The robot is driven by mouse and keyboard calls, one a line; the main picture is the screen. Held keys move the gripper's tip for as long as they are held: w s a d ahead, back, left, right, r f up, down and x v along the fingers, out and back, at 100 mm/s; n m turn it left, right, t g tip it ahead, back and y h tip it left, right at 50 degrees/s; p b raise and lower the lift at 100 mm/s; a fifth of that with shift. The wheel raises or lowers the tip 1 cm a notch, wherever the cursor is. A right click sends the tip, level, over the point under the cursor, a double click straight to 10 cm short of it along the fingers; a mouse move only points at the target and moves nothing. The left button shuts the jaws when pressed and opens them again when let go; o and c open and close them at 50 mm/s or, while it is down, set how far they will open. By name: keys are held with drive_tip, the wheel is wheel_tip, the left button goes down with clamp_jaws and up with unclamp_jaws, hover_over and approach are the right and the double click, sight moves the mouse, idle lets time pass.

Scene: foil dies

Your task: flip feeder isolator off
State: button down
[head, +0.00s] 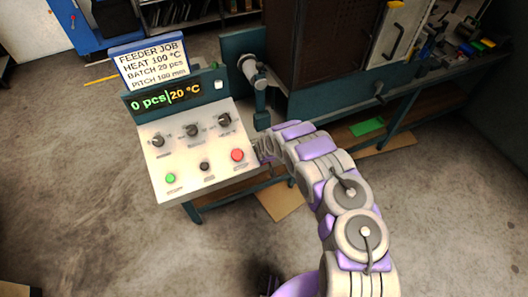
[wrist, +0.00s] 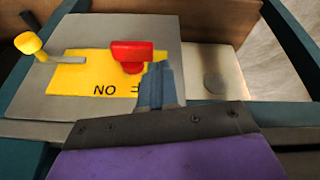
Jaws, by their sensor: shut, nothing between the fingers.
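In the wrist view a red handle (wrist: 132,55) sits on a yellow plate (wrist: 75,78), fixed to a grey plate; I take it for the feeder isolator. Letters that read "NO" in this picture show on the yellow plate below it. My gripper (wrist: 157,75) is shut and empty, its blue-grey fingers at the handle's lower right edge; I cannot tell whether they touch it. In the head view my gripper (head: 262,148) is at the right edge of the control panel (head: 200,150), partly hidden. The red handle cannot be made out there.
A lever with a yellow knob (wrist: 28,43) stands left of the yellow plate. The panel carries black knobs, a green button (head: 170,179) and a red button (head: 237,155). Its display (head: 165,98) reads "0 pcs" and "20 °C". A dark machine (head: 315,50) stands behind.

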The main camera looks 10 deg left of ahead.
drive_tip(key=p+v, duration=0.6)
drive_tip(key=v, duration=0.6)
drive_tip(key=shift+r+p, duration=0.35)
drive_tip(key=shift+p, duration=0.05)
